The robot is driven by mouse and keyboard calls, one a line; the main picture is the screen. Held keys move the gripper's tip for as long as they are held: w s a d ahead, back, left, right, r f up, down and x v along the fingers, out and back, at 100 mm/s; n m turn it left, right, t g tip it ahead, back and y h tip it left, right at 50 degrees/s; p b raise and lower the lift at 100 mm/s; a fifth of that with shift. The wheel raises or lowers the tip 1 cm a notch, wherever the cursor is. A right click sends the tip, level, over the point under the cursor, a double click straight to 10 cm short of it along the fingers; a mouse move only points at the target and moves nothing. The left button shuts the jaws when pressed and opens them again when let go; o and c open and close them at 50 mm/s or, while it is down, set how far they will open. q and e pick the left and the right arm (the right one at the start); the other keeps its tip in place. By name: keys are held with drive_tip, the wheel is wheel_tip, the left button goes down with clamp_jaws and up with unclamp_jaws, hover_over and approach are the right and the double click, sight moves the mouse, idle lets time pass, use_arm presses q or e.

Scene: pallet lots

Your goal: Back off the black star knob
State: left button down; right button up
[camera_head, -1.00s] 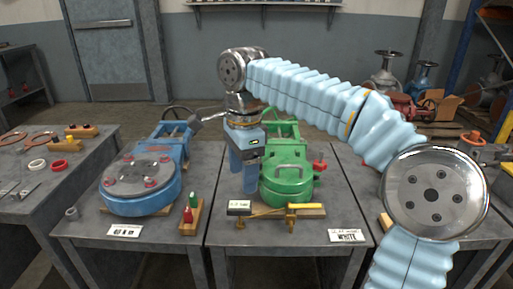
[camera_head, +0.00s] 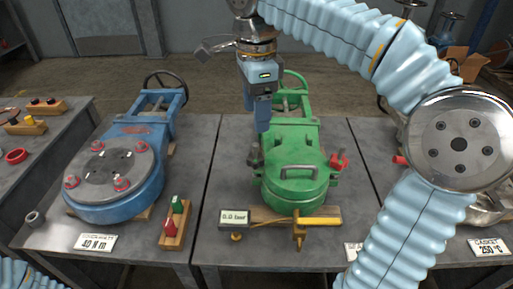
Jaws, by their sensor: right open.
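The green housing (camera_head: 290,185) with a handled lid stands on the middle table. A small dark knob (camera_head: 254,154), apparently the black star knob, is at its left side; its star shape is too small to make out. A red knob (camera_head: 338,161) is at its right side. My right gripper (camera_head: 257,118) is open and empty, pointing down just above and behind the dark knob, apart from it as far as I can see. It hides part of the green housing's rear left. My left gripper is not in view.
A blue housing (camera_head: 138,187) with red knobs stands on the left. In front are a red and green block (camera_head: 175,222) and a wooden rack (camera_head: 275,216) with a brass tool. My right arm covers much of the right table.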

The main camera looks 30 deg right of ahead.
sight(256, 157)
wheel_tip(256, 157, down, 12)
drive_tip(key=shift+r+b, duration=0.15)
drive_tip(key=shift+b, duration=0.8)
drive_tip(key=c, duration=1.1)
drive_tip(key=shift+o, duration=0.2)
drive_tip(key=shift+r+n, duration=0.1)
drive_tip(key=shift+n, duration=0.3)
